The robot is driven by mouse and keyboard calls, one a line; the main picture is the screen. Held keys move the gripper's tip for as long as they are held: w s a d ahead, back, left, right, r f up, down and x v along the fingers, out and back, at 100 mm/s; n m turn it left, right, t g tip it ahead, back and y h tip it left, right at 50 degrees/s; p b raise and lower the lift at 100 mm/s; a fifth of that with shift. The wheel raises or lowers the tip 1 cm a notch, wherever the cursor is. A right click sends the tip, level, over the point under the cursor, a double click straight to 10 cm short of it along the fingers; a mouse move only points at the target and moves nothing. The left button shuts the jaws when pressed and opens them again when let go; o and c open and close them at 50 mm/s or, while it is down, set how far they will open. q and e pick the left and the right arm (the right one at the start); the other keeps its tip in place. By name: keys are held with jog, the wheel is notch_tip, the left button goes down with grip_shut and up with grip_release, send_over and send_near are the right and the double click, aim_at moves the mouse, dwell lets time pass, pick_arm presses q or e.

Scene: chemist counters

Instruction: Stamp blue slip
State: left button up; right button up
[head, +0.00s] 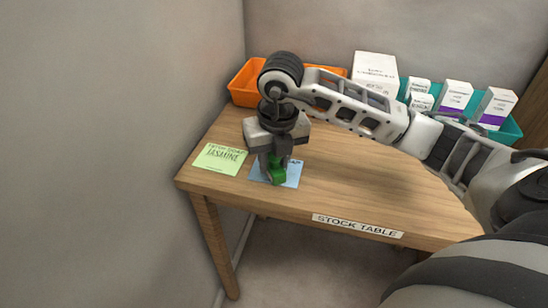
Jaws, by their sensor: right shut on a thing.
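The blue slip (292,177) lies flat near the front left of the wooden table, partly covered by my right gripper. My right gripper (275,165) points down over the slip and is shut on a green stamp (278,175). The stamp is at or just above the slip; I cannot tell whether it touches. Any mark on the slip is hidden. My left gripper is not in view.
A green slip (219,159) lies just left of the blue one. An orange tray (241,85) stands at the back left. A teal tray (509,131) with several white boxes stands at the back right. The table front (357,226) reads STOCK TABLE.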

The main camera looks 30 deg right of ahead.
jog(key=shift+s, duration=0.1)
jog(key=shift+r+p, duration=2.55)
jog(key=shift+r, duration=0.9)
